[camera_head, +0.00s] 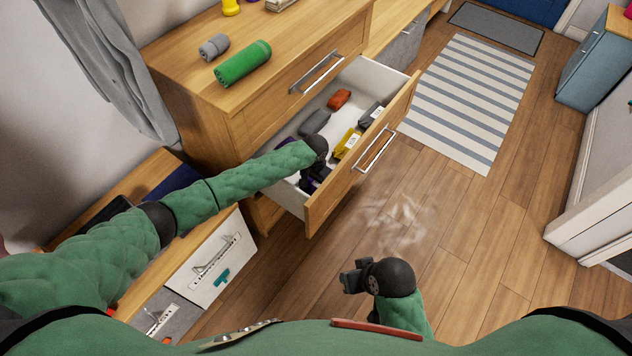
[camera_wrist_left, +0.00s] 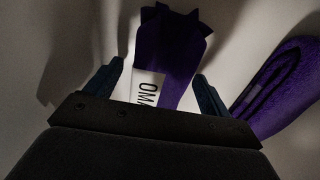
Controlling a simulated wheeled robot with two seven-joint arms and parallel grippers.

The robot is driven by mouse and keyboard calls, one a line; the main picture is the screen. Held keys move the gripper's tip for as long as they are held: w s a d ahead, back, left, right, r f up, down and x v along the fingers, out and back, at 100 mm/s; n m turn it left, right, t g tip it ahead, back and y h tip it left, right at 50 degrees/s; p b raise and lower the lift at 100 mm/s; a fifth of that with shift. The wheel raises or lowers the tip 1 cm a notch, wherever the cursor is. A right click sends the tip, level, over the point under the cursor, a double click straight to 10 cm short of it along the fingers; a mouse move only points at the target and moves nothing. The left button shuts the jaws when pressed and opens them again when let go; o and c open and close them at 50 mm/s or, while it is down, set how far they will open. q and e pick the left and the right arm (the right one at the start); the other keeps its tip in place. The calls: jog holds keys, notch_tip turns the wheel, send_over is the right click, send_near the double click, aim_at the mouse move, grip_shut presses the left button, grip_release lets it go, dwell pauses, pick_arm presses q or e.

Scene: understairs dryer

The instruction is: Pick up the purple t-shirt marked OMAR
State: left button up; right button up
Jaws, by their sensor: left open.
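The purple t-shirt (camera_wrist_left: 176,50) lies on the white drawer floor in the left wrist view, with a white label (camera_wrist_left: 147,88) reading "OMA"; the rest of the word is hidden by my gripper body. My left gripper (camera_wrist_left: 159,72) is open, one finger on each side of the shirt; I cannot tell whether they touch it. In the head view my left gripper (camera_head: 309,184) reaches down into the near end of the open drawer (camera_head: 322,207) and mostly hides the purple clothing there. My right gripper (camera_head: 354,275) hangs empty above the floor.
A second purple garment (camera_wrist_left: 278,88) lies right of the shirt. Elsewhere in the drawer are grey (camera_head: 314,122), orange (camera_head: 339,98) and yellow (camera_head: 347,142) folded items. Green (camera_head: 243,64) and grey (camera_head: 214,46) rolls lie on the dresser top.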

pick_arm(q)
jog(key=shift+f, duration=0.2)
jog(key=c, duration=1.1)
jog(key=shift+r, duration=0.1)
